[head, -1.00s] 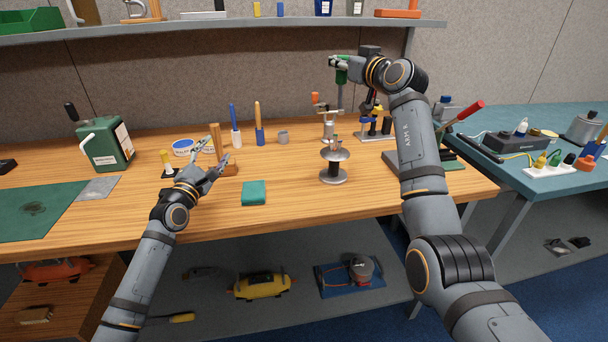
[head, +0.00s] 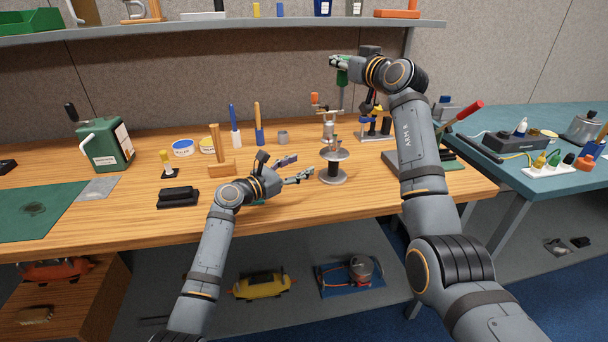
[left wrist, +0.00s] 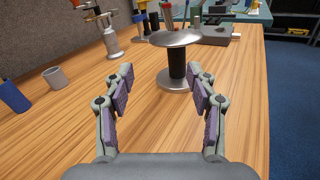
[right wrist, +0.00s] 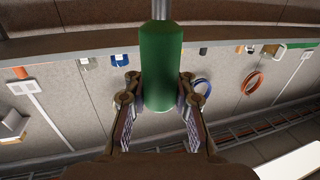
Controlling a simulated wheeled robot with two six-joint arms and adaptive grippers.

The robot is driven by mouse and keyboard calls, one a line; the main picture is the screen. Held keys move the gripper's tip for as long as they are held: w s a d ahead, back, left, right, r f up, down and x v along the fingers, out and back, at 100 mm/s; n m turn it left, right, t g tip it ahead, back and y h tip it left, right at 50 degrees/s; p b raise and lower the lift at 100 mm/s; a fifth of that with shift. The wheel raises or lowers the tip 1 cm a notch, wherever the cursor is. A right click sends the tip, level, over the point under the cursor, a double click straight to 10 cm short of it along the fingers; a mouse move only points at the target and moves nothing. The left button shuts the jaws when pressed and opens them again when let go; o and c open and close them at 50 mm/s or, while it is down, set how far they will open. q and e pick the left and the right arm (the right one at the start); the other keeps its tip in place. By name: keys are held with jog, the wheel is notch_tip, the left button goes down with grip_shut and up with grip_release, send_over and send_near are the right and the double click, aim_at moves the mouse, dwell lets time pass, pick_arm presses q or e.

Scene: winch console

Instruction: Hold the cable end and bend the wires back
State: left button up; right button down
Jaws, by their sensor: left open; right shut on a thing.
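A spool-shaped stand (head: 333,176) with a silver disc top and black core stands on the wooden bench; it also shows in the left wrist view (left wrist: 177,65). My right gripper (head: 341,63), high above the bench, is shut on a green handle (right wrist: 161,70) with a grey shaft, which points down in the head view.
A metal post with an orange top (head: 328,128) stands behind the stand. A grey cup (head: 282,138) and upright blue and wooden-handled tools are at the back. A black block (head: 178,197) lies left. A side table (head: 545,175) stands right. The bench front by the stand is clear.

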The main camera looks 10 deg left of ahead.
aim_at(330, 162)
pick_arm(q)
jog(key=shift+s+d+f+n, duration=0.2)
jog(key=shift+s+d+f, duration=0.1)
jog(key=shift+d+f, duration=0.15)
jog(key=shift+s+d+f+n, duration=0.2)
jog(key=shift+s+d+f, duration=0.15)
jog(key=shift+d, duration=0.2)
jog(key=x, duration=1.2)
jog(key=shift+s+d, duration=0.1)
jog(key=shift+d, duration=0.05)
grip_shut()
pick_arm(e)
jog(key=c, duration=1.8)
grip_release()
grip_shut()
